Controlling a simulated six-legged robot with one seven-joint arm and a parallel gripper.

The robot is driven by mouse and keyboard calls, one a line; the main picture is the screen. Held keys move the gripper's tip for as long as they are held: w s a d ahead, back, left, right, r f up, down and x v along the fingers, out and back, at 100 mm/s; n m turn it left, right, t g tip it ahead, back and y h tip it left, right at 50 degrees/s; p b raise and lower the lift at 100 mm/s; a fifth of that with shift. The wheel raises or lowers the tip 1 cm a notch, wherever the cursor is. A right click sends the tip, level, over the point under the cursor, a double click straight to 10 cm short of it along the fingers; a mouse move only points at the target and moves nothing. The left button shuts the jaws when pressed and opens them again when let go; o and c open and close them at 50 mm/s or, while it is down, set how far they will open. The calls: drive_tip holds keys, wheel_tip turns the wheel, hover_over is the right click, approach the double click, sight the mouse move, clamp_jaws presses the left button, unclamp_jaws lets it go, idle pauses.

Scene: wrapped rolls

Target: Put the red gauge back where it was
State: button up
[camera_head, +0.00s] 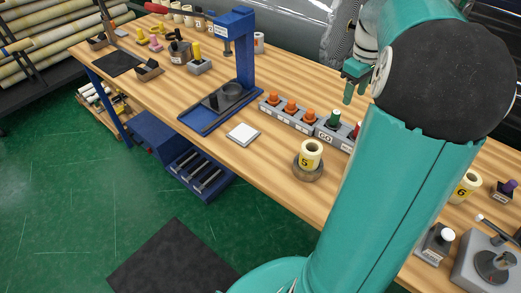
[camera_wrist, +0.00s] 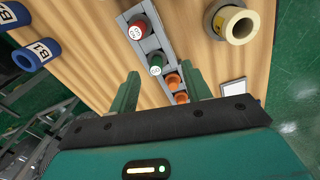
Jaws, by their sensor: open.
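The red gauge (camera_wrist: 138,30) stands in the grey rack (camera_wrist: 152,44), at the end farthest from my fingers in the wrist view. In the head view only a sliver of the red gauge (camera_head: 357,130) shows beside my arm. The green gauge (camera_wrist: 155,64) stands next to it in the same rack, with orange gauges (camera_wrist: 175,83) beyond. My gripper (camera_wrist: 162,78) is open and empty, its fingers spread above the rack area. In the head view my gripper (camera_head: 352,84) hangs over the table behind the rack (camera_head: 301,120). My arm hides the rack's right end.
A white square pad (camera_head: 243,133) and a blue press (camera_head: 242,55) stand to the left. The front table edge is near.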

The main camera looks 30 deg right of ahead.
drive_tip(key=s+a+r+m+t+h, duration=0.1)
drive_tip(key=a+r+t, duration=0.1)
drive_tip(key=a, duration=1.2)
drive_tip(key=s+a+r+t, duration=0.1)
drive_tip(key=s+a+r, duration=0.1)
drive_tip(key=a, duration=1.1)
drive_tip(key=s+a+f+m+t+y, duration=0.1)
drive_tip(key=s+a+f+t, duration=0.1)
drive_tip(key=s+a, duration=0.4)
drive_tip(key=a, duration=0.3)
drive_tip(key=shift+s+a+f+y, duration=0.2)
drive_tip(key=shift+s+y, duration=0.05)
drive_tip(key=shift+y, duration=0.05)
